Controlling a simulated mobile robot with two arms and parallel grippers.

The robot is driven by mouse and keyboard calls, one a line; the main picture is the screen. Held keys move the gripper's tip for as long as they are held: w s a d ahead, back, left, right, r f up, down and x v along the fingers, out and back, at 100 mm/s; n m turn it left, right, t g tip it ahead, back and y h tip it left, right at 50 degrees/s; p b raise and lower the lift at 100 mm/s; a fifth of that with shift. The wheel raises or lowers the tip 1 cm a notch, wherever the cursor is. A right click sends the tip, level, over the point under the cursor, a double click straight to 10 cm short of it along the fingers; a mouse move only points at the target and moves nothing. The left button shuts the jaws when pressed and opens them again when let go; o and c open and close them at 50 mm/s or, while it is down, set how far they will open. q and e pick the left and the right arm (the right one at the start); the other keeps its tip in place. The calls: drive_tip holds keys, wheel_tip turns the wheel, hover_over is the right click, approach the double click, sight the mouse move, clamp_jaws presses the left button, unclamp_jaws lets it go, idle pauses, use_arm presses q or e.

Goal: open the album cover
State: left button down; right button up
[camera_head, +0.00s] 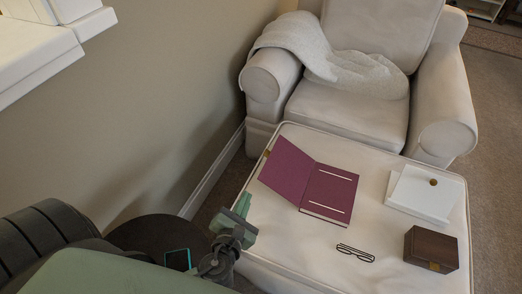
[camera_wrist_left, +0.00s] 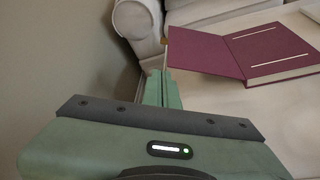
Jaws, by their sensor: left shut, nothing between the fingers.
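The purple album (camera_head: 328,193) lies on the cream ottoman (camera_head: 288,238) with its cover (camera_head: 287,168) swung open to the left. Two pale strips show on the page at the right. The album also shows in the left wrist view (camera_wrist_left: 272,52), with its open cover (camera_wrist_left: 204,52) to the left. My left gripper (camera_head: 241,207) is shut and empty at the ottoman's left edge, just left of and nearer than the album, apart from it. Its green fingers also show in the left wrist view (camera_wrist_left: 162,88). My right gripper is not in view.
Black glasses (camera_head: 355,253), a dark brown box (camera_head: 431,249) and a white box (camera_head: 425,194) stand on the ottoman to the right. A cream armchair (camera_head: 350,105) with a grey blanket (camera_head: 330,62) is behind. A wall is at left. A dark round table (camera_head: 160,236) holds a phone (camera_head: 178,260).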

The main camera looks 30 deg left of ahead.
use_arm(q)
drive_tip(key=b+x, duration=0.3)
drive_tip(key=x, duration=1.6)
drive_tip(key=shift+w+b, duration=0.2)
drive_tip(key=shift+b, duration=0.1)
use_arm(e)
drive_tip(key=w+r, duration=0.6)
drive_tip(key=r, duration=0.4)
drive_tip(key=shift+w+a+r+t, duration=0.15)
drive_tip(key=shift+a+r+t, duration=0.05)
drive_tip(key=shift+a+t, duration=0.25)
use_arm(q)
drive_tip(key=r+p, duration=0.1)
drive_tip(key=d+r+m+p, duration=0.1)
drive_tip(key=shift+d+y+p, duration=0.1)
drive_tip(key=shift+y+p, duration=0.2)
drive_tip(key=shift+p, duration=0.05)
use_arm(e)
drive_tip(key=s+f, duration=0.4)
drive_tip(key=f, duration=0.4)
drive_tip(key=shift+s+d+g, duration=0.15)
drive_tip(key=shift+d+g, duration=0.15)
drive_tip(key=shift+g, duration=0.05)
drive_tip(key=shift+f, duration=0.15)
